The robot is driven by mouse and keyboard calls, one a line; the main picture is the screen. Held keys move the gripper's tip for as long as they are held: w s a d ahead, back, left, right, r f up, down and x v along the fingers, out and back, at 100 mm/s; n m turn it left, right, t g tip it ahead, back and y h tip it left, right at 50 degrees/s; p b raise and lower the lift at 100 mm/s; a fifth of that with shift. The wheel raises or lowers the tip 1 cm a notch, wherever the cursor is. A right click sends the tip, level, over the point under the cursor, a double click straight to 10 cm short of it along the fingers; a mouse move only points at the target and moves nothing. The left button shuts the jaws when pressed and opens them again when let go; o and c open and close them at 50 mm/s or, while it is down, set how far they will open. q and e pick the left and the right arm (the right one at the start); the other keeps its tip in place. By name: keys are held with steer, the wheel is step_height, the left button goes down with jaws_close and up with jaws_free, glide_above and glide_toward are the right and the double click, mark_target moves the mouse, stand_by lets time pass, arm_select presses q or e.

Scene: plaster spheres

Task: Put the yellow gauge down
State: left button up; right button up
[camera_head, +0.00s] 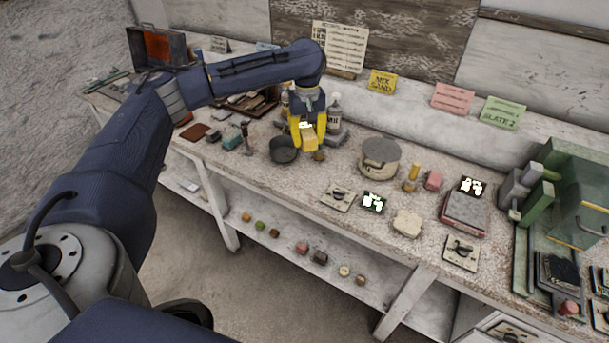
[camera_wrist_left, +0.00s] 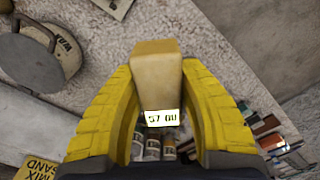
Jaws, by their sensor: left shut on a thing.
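The yellow gauge (camera_head: 308,137) is a tan-yellow block between the yellow fingers of my left gripper (camera_head: 308,141). My left gripper is shut on it from both sides. In the left wrist view the gauge (camera_wrist_left: 156,78) shows a lit display reading what looks like "57 GU". In the head view it hangs over the back half of the bench (camera_head: 330,172), just right of a dark pan. Whether its lower end touches the bench is hard to tell. My right gripper is not in view.
The dark pan (camera_head: 284,151) stands close left of the gauge. A lidded wax pot (camera_head: 380,156) stands to the right, and a bottle (camera_head: 335,106) stands behind. Slates and lit small devices lie further right. Some bare bench shows between pan and pot.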

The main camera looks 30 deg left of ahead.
mark_target(307, 180)
arm_select(q)
step_height(307, 180, down, 15)
steer(key=shift+r, duration=0.1)
stand_by(0.6)
steer(key=shift+f, duration=0.2)
steer(key=o, duration=1.1)
steer(key=shift+o, duration=0.2)
steer(key=shift+r, duration=0.1)
step_height(307, 180, up, 12)
steer(key=shift+r, duration=0.1)
